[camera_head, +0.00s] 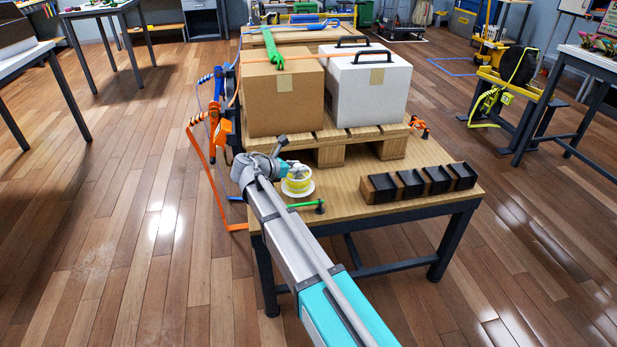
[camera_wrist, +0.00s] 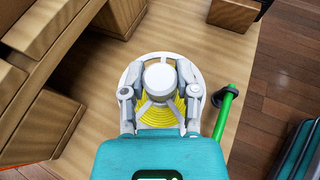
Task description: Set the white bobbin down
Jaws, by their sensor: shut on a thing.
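The white bobbin (camera_head: 298,187) has white flanges and a wound yellow strap between them. It is at the left part of the wooden table (camera_head: 340,207), in front of the pallet. In the wrist view the white bobbin (camera_wrist: 161,77) sits between the fingers, over the wooden table top. My gripper (camera_wrist: 160,85) is shut on its central white hub, with one finger on each side. From these views I cannot tell whether its lower flange touches the table. In the head view my gripper (camera_head: 291,172) is partly hidden by my arm.
A pallet (camera_head: 330,140) with a brown box (camera_head: 283,95) and a white box (camera_head: 368,90) stands behind. A dark-slotted wooden rack (camera_head: 418,183) is on the right. A green rod with a black end (camera_head: 306,205) lies close to the bobbin. Table between bobbin and rack is clear.

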